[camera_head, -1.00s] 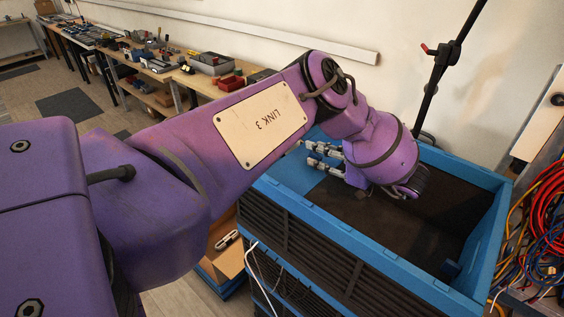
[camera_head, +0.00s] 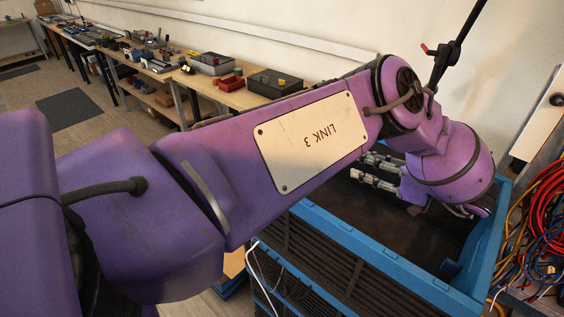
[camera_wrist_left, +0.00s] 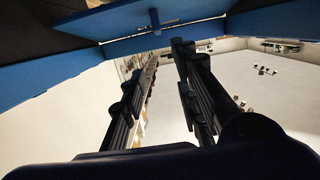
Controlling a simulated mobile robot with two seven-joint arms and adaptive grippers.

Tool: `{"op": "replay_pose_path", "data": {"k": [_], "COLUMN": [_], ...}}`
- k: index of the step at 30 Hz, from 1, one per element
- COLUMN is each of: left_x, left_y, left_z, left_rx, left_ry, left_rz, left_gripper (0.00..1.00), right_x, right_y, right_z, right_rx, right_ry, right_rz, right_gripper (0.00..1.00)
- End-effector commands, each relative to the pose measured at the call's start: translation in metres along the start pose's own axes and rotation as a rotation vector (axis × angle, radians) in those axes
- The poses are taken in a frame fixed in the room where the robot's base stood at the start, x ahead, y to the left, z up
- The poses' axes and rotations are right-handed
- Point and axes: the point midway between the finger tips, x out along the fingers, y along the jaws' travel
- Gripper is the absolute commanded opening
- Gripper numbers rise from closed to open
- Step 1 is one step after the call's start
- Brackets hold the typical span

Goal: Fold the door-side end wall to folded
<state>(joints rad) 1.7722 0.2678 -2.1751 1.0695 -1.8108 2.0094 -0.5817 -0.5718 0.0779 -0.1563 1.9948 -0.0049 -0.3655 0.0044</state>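A blue crate (camera_head: 400,265) with dark slatted sides and a dark floor stands at the right in the head view. Its right end wall (camera_head: 489,232) stands up. Its left end is hidden behind my left arm, so I cannot tell how that wall stands. My left gripper (camera_head: 358,166) is over the crate's inside, fingers pointing left, apart and empty. In the left wrist view the fingers (camera_wrist_left: 157,62) are also spread with nothing between them.
A dark stand (camera_head: 448,60) rises behind the crate. Coiled red, blue and yellow cables (camera_head: 545,215) hang at the right edge. A long workbench (camera_head: 240,97) with boxes and tools runs along the back wall.

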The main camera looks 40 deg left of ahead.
Motion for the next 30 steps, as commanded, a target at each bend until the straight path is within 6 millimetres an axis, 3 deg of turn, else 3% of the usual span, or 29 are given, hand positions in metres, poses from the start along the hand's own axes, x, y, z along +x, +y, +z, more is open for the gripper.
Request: {"op": "replay_pose_path", "data": {"k": [18,30], "left_x": [-0.037,-0.04], "left_y": [0.0,0.0], "left_z": [-0.032,-0.034], "left_rx": [-0.001,0.001], "left_ry": [0.001,0.0], "left_rz": [0.001,-0.001], "left_gripper": [0.29,0.29], "right_x": [0.0,0.0], "right_y": [0.001,0.001], "right_z": [-0.017,-0.017], "right_rx": [0.0,0.0], "right_ry": [0.029,0.029], "right_rz": [0.001,0.001], "right_gripper": [0.4,0.4]}}
